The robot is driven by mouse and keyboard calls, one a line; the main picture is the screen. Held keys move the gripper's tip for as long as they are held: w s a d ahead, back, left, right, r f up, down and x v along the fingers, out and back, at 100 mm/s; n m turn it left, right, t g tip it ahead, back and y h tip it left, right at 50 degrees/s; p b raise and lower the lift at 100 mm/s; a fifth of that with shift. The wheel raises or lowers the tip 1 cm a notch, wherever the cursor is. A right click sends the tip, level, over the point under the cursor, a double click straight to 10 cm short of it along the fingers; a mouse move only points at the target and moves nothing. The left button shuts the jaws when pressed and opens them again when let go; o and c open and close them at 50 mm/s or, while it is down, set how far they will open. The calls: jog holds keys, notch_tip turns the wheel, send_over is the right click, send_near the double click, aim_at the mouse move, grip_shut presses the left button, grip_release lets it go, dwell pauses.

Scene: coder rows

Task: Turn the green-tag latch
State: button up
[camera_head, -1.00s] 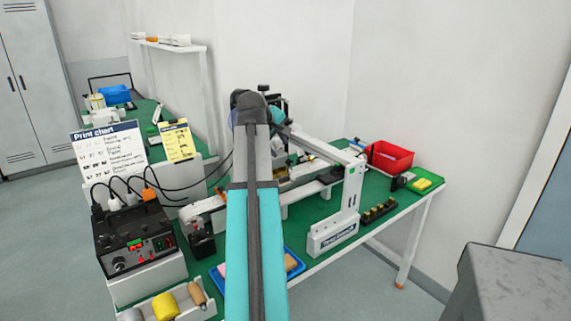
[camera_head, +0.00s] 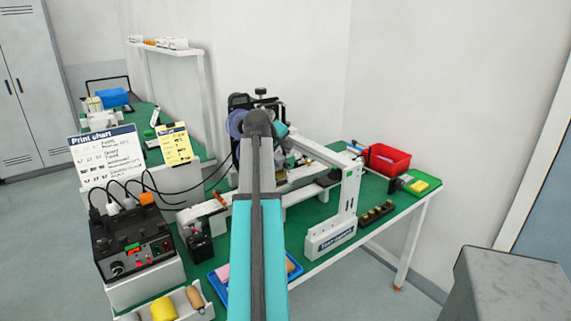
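My arm reaches up and away over the green-topped bench (camera_head: 395,205), from the bottom middle of the picture to the machine at the back. My gripper is hidden behind my own arm, so its fingers do not show. A dark machine part (camera_head: 240,102) with a black knob on top stands just behind the end of my arm. A white frame (camera_head: 349,190) with a labelled foot stands to its right. I cannot make out a green-tag latch; it may be hidden behind my arm or too small to tell.
A black control box (camera_head: 132,245) with cables stands at left, below a print chart (camera_head: 104,152) and a yellow sheet (camera_head: 175,145). A blue tray (camera_head: 215,281) lies partly behind my arm. A red bin (camera_head: 388,159) stands at the back right. A grey block (camera_head: 510,290) fills the lower right.

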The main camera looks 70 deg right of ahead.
aim_at(286, 165)
jog(key=shift+p+x, duration=0.3)
jog(key=shift+x, duration=3.4)
grip_shut()
